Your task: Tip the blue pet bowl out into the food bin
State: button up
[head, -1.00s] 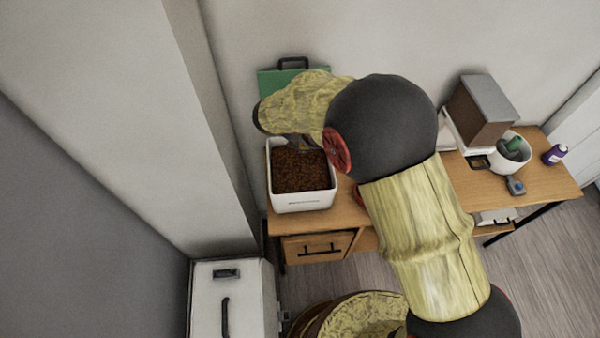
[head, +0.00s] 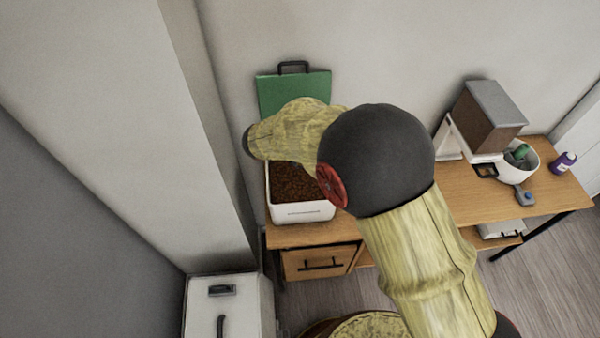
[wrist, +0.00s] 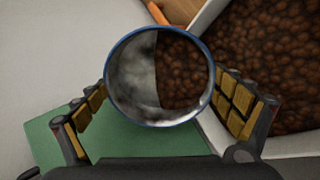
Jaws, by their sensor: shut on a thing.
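In the wrist view, the blue-rimmed pet bowl (wrist: 124,75) has a grey inside, with brown kibble gathered along its right side. My gripper (wrist: 162,98) is shut on it, with a finger on either side. The white food bin (head: 303,212), full of brown kibble, stands on the wooden desk in the head view. Its kibble and wall also show at the right of the wrist view (wrist: 268,65). The bowl appears beside and partly over the bin's edge; its exact height is unclear. In the head view, my arm hides the bowl, my gripper and the bin's back part.
A green board (head: 290,90) with a black handle stands behind the bin. At the desk's right are a brown and grey dispenser (head: 490,115), a white bowl (head: 517,165) with a green item, and a purple bottle (head: 563,162). A white cabinet (head: 225,305) stands at lower left.

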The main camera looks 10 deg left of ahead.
jog(key=shift+s+a+f+t+h+b, duration=0.15)
jog(key=shift+f+t+b, duration=0.2)
jog(key=shift+b, duration=0.35)
jog(key=shift+s+f+t+h+b, duration=0.15)
jog(key=shift+f+b, duration=0.25)
jog(key=shift+b, duration=0.25)
jog(key=shift+s+a+r+t+h+b, duration=0.25)
jog(key=shift+t+h+b, duration=0.2)
jog(key=shift+t+b, duration=0.4)
jog(key=shift+s+a+r+t+h+b, duration=0.15)
jog(key=shift+s+r+t+h+b, duration=0.25)
jog(key=shift+b, duration=0.75)
jog(key=shift+s+a+t+h+b, duration=0.6)
jog(key=shift+s+t+b, duration=0.2)
jog(key=shift+b, duration=1.3)
jog(key=shift+s+a+t+h+b, duration=0.2)
jog(key=shift+s+t+h+b, duration=0.3)
jog(key=shift+b, duration=0.55)
jog(key=shift+s+a+t+h+b, duration=0.1)
jog(key=shift+a+t+h+b, duration=0.1)
jog(key=shift+t+b, duration=0.65)
jog(key=shift+s+a, duration=0.1)
jog(key=shift+s, duration=0.05)
jog(key=shift+s+a+r+t+h, duration=0.15)
jog(key=shift+r+t+h, duration=0.15)
jog(key=shift+r, duration=0.2)
jog(key=shift+s+r+t+h, duration=0.15)
jog(key=shift+r+t, duration=0.15)
jog(key=shift+r, duration=0.2)
